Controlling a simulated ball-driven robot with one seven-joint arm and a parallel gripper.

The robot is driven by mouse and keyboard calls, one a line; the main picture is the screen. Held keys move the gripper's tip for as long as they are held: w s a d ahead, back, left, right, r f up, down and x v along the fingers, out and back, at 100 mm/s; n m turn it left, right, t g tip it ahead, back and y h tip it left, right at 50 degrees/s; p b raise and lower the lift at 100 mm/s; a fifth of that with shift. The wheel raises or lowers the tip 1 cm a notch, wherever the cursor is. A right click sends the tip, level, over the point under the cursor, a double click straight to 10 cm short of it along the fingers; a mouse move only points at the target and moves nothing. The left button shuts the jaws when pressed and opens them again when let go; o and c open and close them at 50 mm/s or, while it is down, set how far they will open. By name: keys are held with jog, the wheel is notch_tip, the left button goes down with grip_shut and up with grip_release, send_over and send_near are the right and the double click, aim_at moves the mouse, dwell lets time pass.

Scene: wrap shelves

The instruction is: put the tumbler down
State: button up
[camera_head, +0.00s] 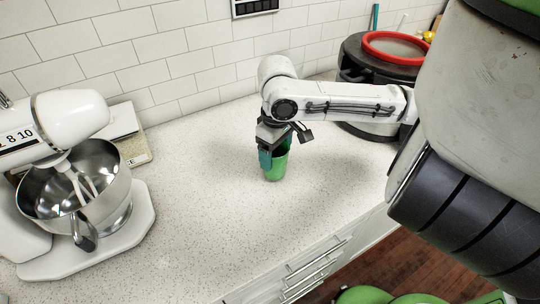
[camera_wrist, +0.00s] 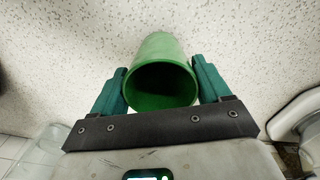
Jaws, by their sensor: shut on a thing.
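The tumbler (camera_head: 276,170) is a plain green cup with an open mouth. In the head view it is upright at the middle of the speckled white counter (camera_head: 210,210), its base at or very near the surface; I cannot tell whether it touches. My gripper (camera_head: 271,157) is shut on the tumbler, with its teal fingers at the sides of the cup. In the wrist view the tumbler (camera_wrist: 161,78) sits between the two fingers of my gripper (camera_wrist: 162,88), and its mouth faces the camera. The inside looks dark and empty.
A white stand mixer (camera_head: 60,130) with a steel bowl (camera_head: 85,195) stands at the left, with a scale-like box (camera_head: 125,130) behind it. A black round container (camera_head: 365,65) with a red ring (camera_head: 396,48) stands at the back right. The counter around the tumbler is clear.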

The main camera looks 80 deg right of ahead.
jog(key=shift+f, duration=0.65)
jog(key=shift+f+b, duration=0.15)
jog(key=shift+b, duration=0.15)
jog(key=o, duration=1)
